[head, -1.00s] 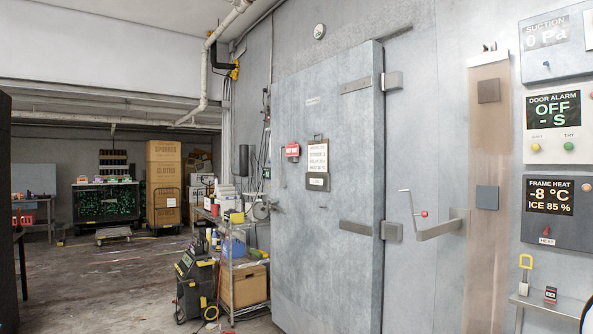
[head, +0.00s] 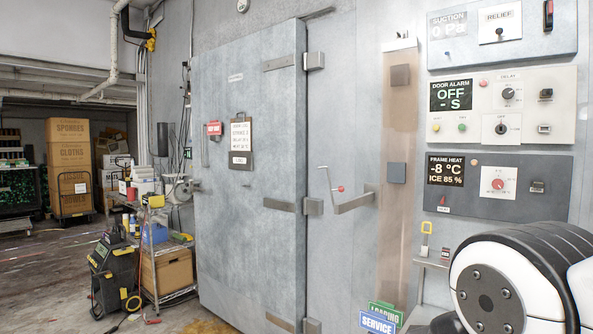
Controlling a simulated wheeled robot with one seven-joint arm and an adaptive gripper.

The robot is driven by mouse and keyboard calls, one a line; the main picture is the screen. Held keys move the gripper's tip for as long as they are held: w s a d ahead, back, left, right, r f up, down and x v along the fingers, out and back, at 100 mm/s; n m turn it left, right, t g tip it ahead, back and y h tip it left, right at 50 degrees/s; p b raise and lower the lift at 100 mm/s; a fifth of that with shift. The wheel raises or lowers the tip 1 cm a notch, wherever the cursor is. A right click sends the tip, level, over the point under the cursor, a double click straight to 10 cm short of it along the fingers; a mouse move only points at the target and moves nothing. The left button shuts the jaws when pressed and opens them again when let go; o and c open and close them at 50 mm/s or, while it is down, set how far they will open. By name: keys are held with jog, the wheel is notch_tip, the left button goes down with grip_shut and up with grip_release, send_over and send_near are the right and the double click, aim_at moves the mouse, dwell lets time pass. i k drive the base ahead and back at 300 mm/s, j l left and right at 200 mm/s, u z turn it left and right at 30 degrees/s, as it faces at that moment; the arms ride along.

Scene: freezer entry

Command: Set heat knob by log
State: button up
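The heat knob (head: 498,184) is a small red dial on a white plate, on the grey FRAME HEAT panel (head: 470,204) at the right of the head view. The panel's display (head: 445,171) reads -8 °C and ICE 85 %. The log appears to be the clipboard (head: 240,142) hanging on the grey freezer door (head: 215,230); its writing is too small to read with certainty. A white and black rounded part of my arm fills the lower right corner, below the panel. My gripper is not in view.
Above the heat panel are a DOOR ALARM panel (head: 540,92) showing OFF and a SUCTION panel (head: 465,45). A bent crank handle (head: 345,200) sticks out beside the door. A shelf cart (head: 165,275) and a black machine (head: 112,272) stand left. Floor farther left is mostly clear.

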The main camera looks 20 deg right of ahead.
aim_at(498, 183)
jog(key=i+z, duration=0.15)
jog(key=z, duration=0.3)
jog(key=i+z, duration=0.15)
jog(key=z, duration=0.3)
